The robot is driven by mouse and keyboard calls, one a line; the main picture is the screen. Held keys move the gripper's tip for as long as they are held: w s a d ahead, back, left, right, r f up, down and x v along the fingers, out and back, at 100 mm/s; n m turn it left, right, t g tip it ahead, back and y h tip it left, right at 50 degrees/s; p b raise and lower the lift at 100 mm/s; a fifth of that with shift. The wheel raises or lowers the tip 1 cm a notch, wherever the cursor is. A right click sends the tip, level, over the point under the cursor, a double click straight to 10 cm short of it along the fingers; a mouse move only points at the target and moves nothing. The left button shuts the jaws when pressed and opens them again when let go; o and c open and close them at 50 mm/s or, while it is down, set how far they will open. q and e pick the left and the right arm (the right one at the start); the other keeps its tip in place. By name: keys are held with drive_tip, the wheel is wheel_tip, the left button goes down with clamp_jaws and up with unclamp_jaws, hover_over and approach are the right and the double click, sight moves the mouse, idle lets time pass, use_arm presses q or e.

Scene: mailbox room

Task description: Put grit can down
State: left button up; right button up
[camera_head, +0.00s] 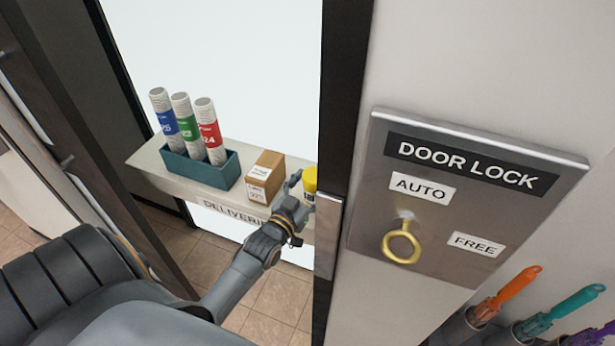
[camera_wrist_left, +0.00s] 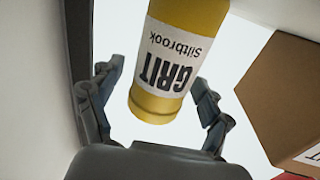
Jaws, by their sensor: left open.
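The grit can (camera_head: 309,182) is yellow with a white label and stands at the right end of the white delivery shelf (camera_head: 150,160), partly hidden by the dark door frame. Its base is hidden, so I cannot see its contact with the shelf. In the left wrist view the can (camera_wrist_left: 180,60) shows its "GRIT Siltbrook" label upside down. My left gripper (camera_head: 297,184) is open beside the can. In the wrist view, the fingers of my left gripper (camera_wrist_left: 156,78) are spread on either side of it, with visible gaps. My right gripper is not in view.
A brown box (camera_head: 264,177) stands left of the can, also close in the wrist view (camera_wrist_left: 285,95). A teal holder (camera_head: 205,172) with three labelled tubes is further left. The door lock panel (camera_head: 450,235) with a brass ring and colored-handled tools (camera_head: 510,290) are at right.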

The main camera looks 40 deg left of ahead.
use_arm(q)
drive_tip(key=s+b, duration=0.1)
drive_tip(key=s, duration=1.1)
drive_tip(key=shift+d, duration=0.45)
drive_tip(key=s+d+f+g, duration=0.2)
drive_tip(key=s+f+g, duration=0.1)
drive_tip(key=f, duration=0.8)
drive_tip(key=s+d+f+g+h, duration=0.1)
drive_tip(key=s+d+f+g, duration=0.2)
drive_tip(key=f, duration=0.9)
drive_tip(key=s+d+f+g, duration=0.1)
drive_tip(key=s+f+g, duration=0.25)
drive_tip(key=f, duration=0.75)
drive_tip(key=s+d+f+m+g, duration=0.1)
drive_tip(key=s+f+g, duration=0.2)
drive_tip(key=s+f, duration=0.4)
drive_tip(key=s+d+f+m+g, duration=0.1)
drive_tip(key=s+f+g, duration=0.3)
drive_tip(key=s, duration=1.2)
wheel_tip(320, 180, down, 4)
drive_tip(key=shift+s+f+m, duration=0.2)
drive_tip(key=shift+s+m, duration=0.15)
drive_tip(key=shift+m, duration=0.15)
drive_tip(key=shift+d+g, duration=0.1)
drive_tip(key=shift+g, duration=0.15)
